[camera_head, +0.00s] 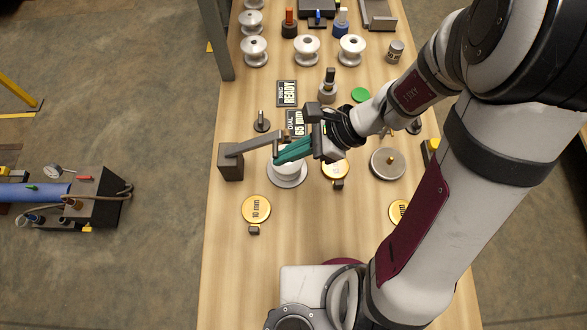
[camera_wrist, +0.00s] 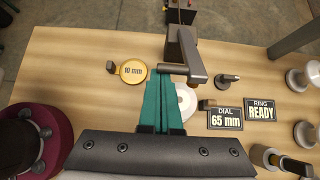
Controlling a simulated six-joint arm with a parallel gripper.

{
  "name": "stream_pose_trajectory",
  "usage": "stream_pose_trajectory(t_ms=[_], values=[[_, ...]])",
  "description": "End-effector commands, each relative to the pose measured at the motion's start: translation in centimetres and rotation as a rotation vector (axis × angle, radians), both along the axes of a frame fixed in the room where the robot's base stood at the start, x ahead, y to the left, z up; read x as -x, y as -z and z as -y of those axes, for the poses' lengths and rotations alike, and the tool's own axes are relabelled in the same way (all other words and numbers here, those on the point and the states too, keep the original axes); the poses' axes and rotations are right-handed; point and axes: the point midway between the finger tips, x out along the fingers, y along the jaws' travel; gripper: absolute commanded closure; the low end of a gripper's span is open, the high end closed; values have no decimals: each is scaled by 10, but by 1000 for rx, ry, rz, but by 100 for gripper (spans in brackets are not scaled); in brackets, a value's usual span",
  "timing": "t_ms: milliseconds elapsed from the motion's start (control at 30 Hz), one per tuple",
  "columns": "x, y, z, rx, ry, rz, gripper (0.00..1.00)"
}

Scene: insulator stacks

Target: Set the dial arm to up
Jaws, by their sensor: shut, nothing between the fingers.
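The dial arm (camera_head: 255,145) is a grey bar on a dark grey block (camera_head: 230,162) at the table's left side. It reaches out sideways over a white insulator disc (camera_head: 287,177), and its outer end is close to my fingertips. The wrist view also shows the dial arm (camera_wrist: 196,62), with a short rod at its end lying across the tips of my fingers. My gripper (camera_head: 279,156) has teal fingers, shut and empty, beside the arm's outer end. I cannot tell whether they touch it. The fingers partly hide the disc.
Signs reading "DIAL 65 mm" (camera_wrist: 225,119) and "RING READY" (camera_wrist: 262,110) lie nearby. A gold 10 mm disc (camera_head: 256,209) sits in front on the table. White insulators (camera_head: 306,50) and small tools stand at the back. The table's front left is mostly clear.

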Motion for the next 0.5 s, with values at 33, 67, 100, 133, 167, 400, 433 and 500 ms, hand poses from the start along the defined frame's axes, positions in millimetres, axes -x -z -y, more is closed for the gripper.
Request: stream_pose_trajectory(t_ms=[33,67,100,133,167,400,433,500], values=[[0,-7,-4,41,-8,11,100],[0,-10,-6,70,-9,11,100],[0,-15,-9,107,-8,12,100],[0,-18,-12,135,-9,12,100],[-1,-21,-14,164,-10,13,100],[-1,-43,-36,390,-12,13,100],[-1,-45,-39,417,-12,15,100],[-1,-51,-47,482,-13,13,100]])
